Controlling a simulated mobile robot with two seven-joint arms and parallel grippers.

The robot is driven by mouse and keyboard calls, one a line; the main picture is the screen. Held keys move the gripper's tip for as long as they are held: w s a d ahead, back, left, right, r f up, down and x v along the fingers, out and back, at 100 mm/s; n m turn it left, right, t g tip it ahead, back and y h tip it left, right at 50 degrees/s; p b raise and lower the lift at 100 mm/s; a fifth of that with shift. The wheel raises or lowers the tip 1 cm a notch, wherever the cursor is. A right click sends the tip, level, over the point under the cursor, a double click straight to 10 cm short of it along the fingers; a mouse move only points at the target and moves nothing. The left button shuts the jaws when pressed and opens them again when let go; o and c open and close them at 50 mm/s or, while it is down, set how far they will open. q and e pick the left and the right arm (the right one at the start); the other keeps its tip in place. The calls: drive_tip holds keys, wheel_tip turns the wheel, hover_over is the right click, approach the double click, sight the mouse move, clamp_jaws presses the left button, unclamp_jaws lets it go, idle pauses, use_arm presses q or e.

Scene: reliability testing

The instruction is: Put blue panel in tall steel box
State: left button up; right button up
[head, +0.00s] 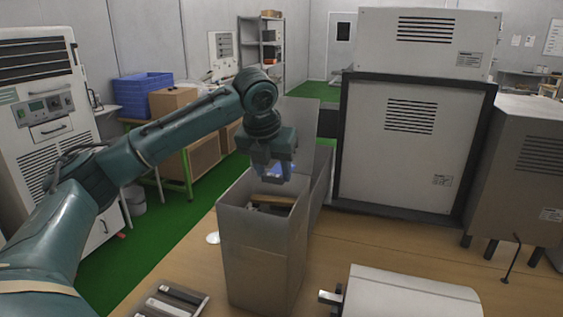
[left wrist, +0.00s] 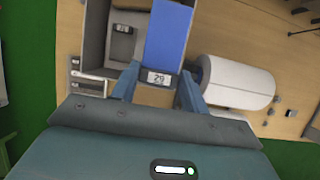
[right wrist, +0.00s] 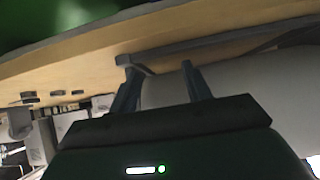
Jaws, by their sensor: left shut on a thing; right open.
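The tall steel box (head: 262,255) stands on the wooden table in the middle of the head view, open at the top. Some brown and dark pieces show inside it. My left gripper (head: 272,178) hangs just above its opening, pointing down. It is shut on the blue panel, of which a small bluish part (head: 280,170) shows between the fingers. In the left wrist view the panel (left wrist: 168,36) is a long blue strip with a white label marked 29 near the fingertips (left wrist: 160,75). My right gripper (right wrist: 158,70) is open and empty, low over the table.
A white rounded housing (head: 405,295) lies at the front right of the box and shows close to my right gripper (right wrist: 240,78). Large grey cabinets (head: 405,150) stand behind.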

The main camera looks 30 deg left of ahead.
use_arm(q)
drive_tip(key=shift+s+f, duration=0.15)
drive_tip(key=shift+f, duration=0.6)
wheel_tip(320, 180, down, 8)
drive_tip(key=shift+f, duration=0.15)
use_arm(e)
drive_tip(key=shift+s+f, duration=0.2)
drive_tip(key=shift+s, duration=0.35)
use_arm(q)
drive_tip(key=o, duration=1)
drive_tip(key=shift+s, duration=0.1)
drive_tip(key=shift+o, duration=0.2)
use_arm(e)
drive_tip(key=shift+a, duration=0.1)
use_arm(q)
drive_tip(key=shift+d, duration=0.1)
drive_tip(key=a+v, duration=0.1)
drive_tip(key=v, duration=1.2)
drive_tip(key=shift+d+b, duration=0.2)
drive_tip(key=shift+b, duration=0.15)
